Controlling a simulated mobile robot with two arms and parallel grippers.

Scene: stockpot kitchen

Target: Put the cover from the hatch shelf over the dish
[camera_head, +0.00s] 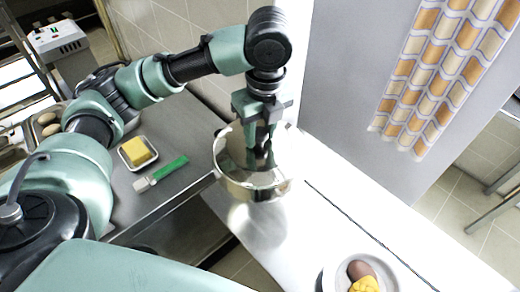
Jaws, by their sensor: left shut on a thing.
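The cover (234,183), round and shiny with a metallic side band, hangs under my left gripper (258,150). The gripper is shut on it from above, and the fingers partly hide its top. The cover is over the left edge of the white shelf, with a blurred shadow or reflection below it; whether it touches the surface I cannot tell. The dish (393,279) is a white round plate at the bottom edge, partly cut off, holding a brown potato-like item and yellow food. The cover is up and left of the dish, clear of it. My right gripper is not in view.
The white shelf (335,205) has a dark line along it and is clear between cover and dish. A grey wall panel stands behind, with a patterned curtain (430,75). On the steel counter (185,135) lie a yellow block in a small dish (138,152) and a green-handled brush (162,173).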

